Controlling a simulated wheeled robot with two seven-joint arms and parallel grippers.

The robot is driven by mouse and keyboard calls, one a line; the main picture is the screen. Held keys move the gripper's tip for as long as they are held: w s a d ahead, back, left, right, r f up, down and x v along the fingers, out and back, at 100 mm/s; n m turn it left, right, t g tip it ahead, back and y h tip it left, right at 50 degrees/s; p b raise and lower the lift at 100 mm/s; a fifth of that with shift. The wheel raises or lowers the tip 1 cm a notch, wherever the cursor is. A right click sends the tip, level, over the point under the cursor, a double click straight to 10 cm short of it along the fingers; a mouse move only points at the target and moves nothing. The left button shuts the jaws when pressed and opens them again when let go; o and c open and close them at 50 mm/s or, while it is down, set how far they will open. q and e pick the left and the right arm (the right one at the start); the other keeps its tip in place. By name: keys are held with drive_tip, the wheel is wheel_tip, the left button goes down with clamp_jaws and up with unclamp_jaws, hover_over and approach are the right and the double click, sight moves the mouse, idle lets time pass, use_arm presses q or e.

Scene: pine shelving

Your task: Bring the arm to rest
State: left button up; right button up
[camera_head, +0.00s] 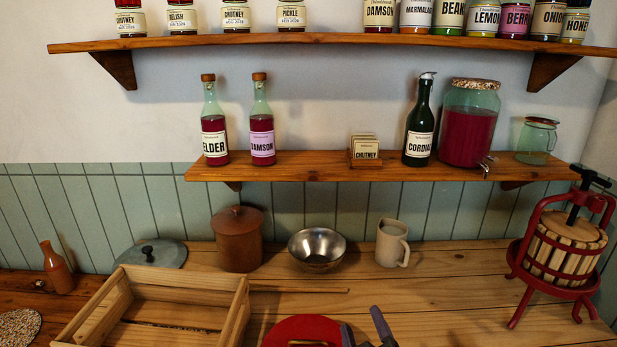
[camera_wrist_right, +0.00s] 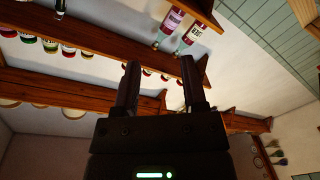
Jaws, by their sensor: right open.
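My right gripper (camera_head: 366,330) shows at the bottom edge of the head view, its two dark fingertips apart with nothing between them. It is over the front of the wooden worktop (camera_head: 420,300), beside a round red thing (camera_head: 290,330) that the frame edge cuts off. In the right wrist view the same gripper (camera_wrist_right: 158,80) is open and empty, with shelves and bottles far beyond it. My left gripper does not show in either view.
An empty wooden crate (camera_head: 240,310) stands left of the gripper. A steel bowl (camera_head: 317,248), a mug (camera_head: 392,243) and a lidded brown crock (camera_head: 238,238) stand behind. A red fruit press (camera_head: 563,250) is at right. Bottles line the lower shelf (camera_head: 310,170). Worktop right of the gripper is clear.

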drive_tip(key=s+d+f+m+g+h, duration=0.1)
drive_tip(key=s+d+f+m+g, duration=0.3)
drive_tip(key=s+f+g, duration=0.45)
drive_tip(key=s+d+f+m+g+h, duration=0.1)
drive_tip(key=s+d+f+m+g, duration=0.2)
drive_tip(key=s+f+g, duration=0.55)
drive_tip(key=s+f+t+b, duration=0.1)
drive_tip(key=s+f, duration=0.2)
drive_tip(key=f, duration=0.7)
drive_tip(key=s+f+b, duration=0.1)
drive_tip(key=s+f, duration=0.1)
drive_tip(key=f, duration=0.8)
drive_tip(key=s+d+f+g, duration=0.1)
drive_tip(key=s+d+f, duration=0.2)
drive_tip(key=s+f, duration=0.8)
drive_tip(key=shift+s+d+f+n+b, duration=0.3)
drive_tip(key=shift+s+b, duration=0.1)
drive_tip(key=shift+s, duration=0.75)
